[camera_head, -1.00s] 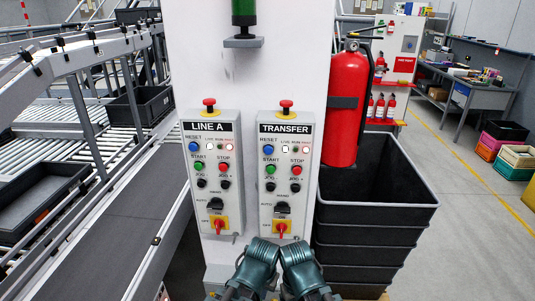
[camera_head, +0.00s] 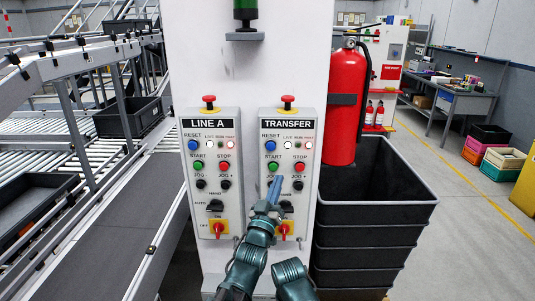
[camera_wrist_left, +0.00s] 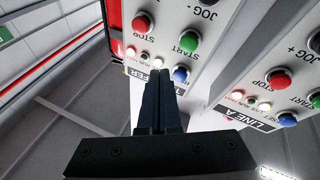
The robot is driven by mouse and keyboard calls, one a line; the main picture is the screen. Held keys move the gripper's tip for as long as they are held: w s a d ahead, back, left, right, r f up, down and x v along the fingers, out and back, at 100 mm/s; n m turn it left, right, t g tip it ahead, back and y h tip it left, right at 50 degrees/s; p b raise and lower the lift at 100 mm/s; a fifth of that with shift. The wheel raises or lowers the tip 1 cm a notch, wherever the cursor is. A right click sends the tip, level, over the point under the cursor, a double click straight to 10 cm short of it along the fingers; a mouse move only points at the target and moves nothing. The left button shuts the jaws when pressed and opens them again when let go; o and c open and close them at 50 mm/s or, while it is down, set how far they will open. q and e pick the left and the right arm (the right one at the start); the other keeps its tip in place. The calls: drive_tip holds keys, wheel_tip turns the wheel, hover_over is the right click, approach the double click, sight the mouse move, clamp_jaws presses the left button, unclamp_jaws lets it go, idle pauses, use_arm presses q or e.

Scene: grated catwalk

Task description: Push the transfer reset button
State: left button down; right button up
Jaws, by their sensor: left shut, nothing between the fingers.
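The transfer reset button (camera_head: 270,145) is the blue button at the upper left of the TRANSFER panel (camera_head: 308,187). In the left wrist view, which is upside down, it shows just right of the fingers (camera_wrist_left: 180,74). My left gripper (camera_head: 276,188) is shut and empty. In the head view its fingertips point up and overlap the lower middle of the TRANSFER panel, below the blue button and near the jog buttons. The fingers appear apart from the blue button. My right gripper is out of view; only part of that arm shows at the bottom.
A similar LINE A panel (camera_head: 211,180) with its own blue reset button (camera_head: 194,145) is at the left. A red emergency button (camera_head: 288,102) tops the TRANSFER panel. A fire extinguisher (camera_head: 346,105) and stacked black bins (camera_head: 376,203) stand to the right, a conveyor (camera_head: 106,226) to the left.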

use_arm(q)
drive_tip(key=s+a+r+t+h, duration=0.1)
drive_tip(key=s+a+r+t, duration=0.1)
drive_tip(key=s+r+t, duration=0.1)
wheel_tip(320, 180, up, 3)
drive_tip(key=shift+s+f+t+h+b, duration=0.1)
drive_tip(key=shift+s+t+h+b, duration=0.3)
drive_tip(key=shift+t+b, duration=0.1)
drive_tip(key=shift+w, duration=0.1)
approach(273, 145)
drive_tip(key=shift+w+d+r, duration=0.25)
drive_tip(key=shift+w+r, duration=0.2)
drive_tip(key=shift+r, duration=0.35)
drive_tip(key=shift+w+d+r, duration=0.25)
drive_tip(key=shift+w+r, duration=0.25)
drive_tip(key=shift+r, duration=0.3)
drive_tip(key=shift+w+d+r, duration=0.25)
drive_tip(key=shift+w+r, duration=0.2)
drive_tip(key=shift+r, duration=0.35)
drive_tip(key=shift+w, duration=0.15)
drive_tip(key=shift+w, duration=0.25)
drive_tip(key=shift+w, duration=0.8)
idle(0.9)
drive_tip(key=shift+s, duration=1.2)
drive_tip(key=shift+s, duration=0.1)
